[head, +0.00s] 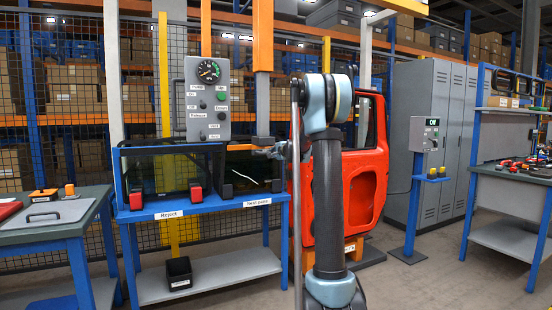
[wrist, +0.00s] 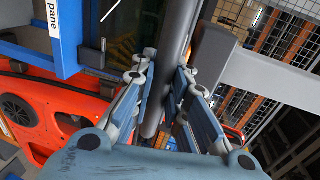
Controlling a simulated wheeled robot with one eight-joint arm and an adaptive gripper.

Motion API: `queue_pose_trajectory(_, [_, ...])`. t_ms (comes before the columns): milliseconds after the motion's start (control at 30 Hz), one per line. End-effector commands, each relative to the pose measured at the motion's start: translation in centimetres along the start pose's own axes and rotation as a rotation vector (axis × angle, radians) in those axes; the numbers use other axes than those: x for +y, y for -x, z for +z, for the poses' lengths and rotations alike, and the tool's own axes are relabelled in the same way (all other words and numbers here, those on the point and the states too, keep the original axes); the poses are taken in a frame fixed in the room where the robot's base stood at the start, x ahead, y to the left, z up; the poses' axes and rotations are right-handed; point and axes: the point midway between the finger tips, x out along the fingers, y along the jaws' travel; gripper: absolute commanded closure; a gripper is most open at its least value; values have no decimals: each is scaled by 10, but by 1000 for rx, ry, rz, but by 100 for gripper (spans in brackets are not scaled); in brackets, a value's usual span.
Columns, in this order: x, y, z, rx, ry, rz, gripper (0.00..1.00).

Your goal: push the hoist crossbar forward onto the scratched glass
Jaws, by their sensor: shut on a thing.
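The hoist's grey control panel (head: 208,98), with a gauge and knobs, hangs above the blue rack. A grey round bar (wrist: 177,35), which looks like the hoist crossbar, runs between my fingers in the wrist view. My gripper (head: 276,151) is shut on this bar at its right end, partly hidden by my arm in the head view. The scratched glass (head: 248,165) is a dark pane with a white scratch, standing in the rack behind the "Next pane" label. The crossbar is near its upper edge; I cannot tell whether any cups touch it.
The blue rack (head: 200,211) also has a "Reject" side on the left. A red door (head: 364,185) stands right behind my arm and shows at left in the wrist view. A green-topped bench (head: 62,232) is at left; a control post (head: 411,215) stands at right.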

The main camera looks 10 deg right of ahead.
Motion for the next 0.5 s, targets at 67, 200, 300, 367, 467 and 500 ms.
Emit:
queue_pose_trajectory(67, [0, -4, 0, -1, 0, 1, 100])
queue_pose_trajectory(200, [0, -6, 0, 0, 1, 1, 100])
queue_pose_trajectory(300, [0, -6, 0, 0, 1, 0, 100])
queue_pose_trajectory(367, [-1, -6, 0, 0, 1, 0, 100])
queue_pose_trajectory(467, [-1, -6, 1, -1, 0, 0, 70])
queue_pose_trajectory(500, [-1, -6, 1, 0, 0, 0, 64])
